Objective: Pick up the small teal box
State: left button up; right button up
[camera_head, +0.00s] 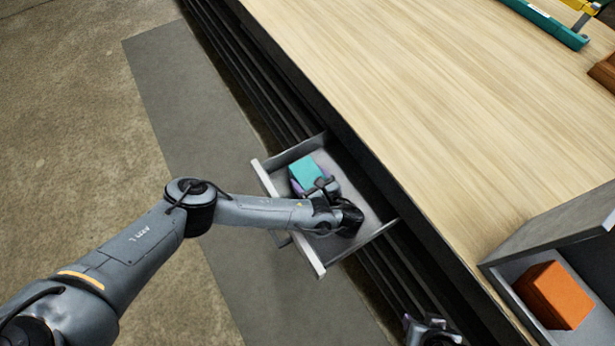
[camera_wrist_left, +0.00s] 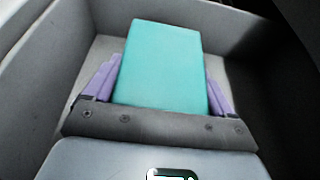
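The small teal box (camera_head: 307,174) is in the open grey drawer (camera_head: 266,178), towards its far left part. In the left wrist view the teal box (camera_wrist_left: 162,68) stands between the purple fingers of my left gripper (camera_wrist_left: 160,88). Both fingers lie flush along its two sides with no clear gap, so the gripper looks shut on it. In the head view my left gripper (camera_head: 310,183) reaches into the drawer, and its wrist hides part of the drawer floor. I cannot tell whether the box's underside touches the floor. A dark part of my right gripper (camera_head: 432,331) shows at the bottom edge; its fingers cannot be made out.
The drawer walls surround the gripper closely. The wooden worktop (camera_head: 430,110) lies to the right, above the drawer. A grey open bin (camera_head: 550,228) holds an orange box (camera_head: 553,295). A teal tool (camera_head: 545,22) lies at the top right. A grey mat (camera_head: 185,100) covers the floor.

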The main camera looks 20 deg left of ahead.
pick_arm(q)
jog(key=c, duration=0.5)
